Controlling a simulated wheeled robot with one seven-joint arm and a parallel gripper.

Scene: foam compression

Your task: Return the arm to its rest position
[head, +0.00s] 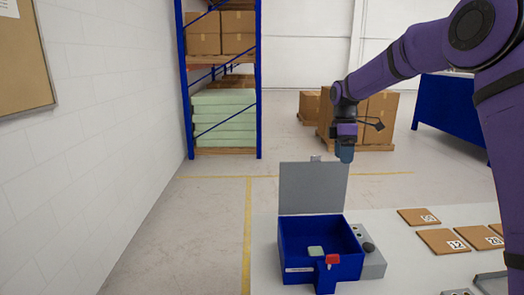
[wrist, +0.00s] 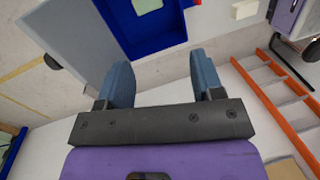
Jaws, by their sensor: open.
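My purple arm reaches in from the right in the head view. My gripper (head: 345,153) hangs in the air above and slightly right of the raised grey lid of the blue box. In the wrist view my gripper (wrist: 161,72) has its two blue fingers apart with nothing between them. The blue box (head: 290,262) stands on the pale table with its grey lid (head: 312,187) open. A small pale green foam block (head: 315,251) lies inside, apart from my gripper. The box (wrist: 165,40), lid (wrist: 75,35) and part of the foam block (wrist: 147,5) also show in the wrist view.
A grey control unit (head: 371,262) stands right of the box. Several numbered brown boards (head: 443,241) lie on the table's right side. A blue shelving rack (head: 259,80) and cartons (head: 378,120) on a pallet stand behind. A white wall (head: 95,110) bounds the left.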

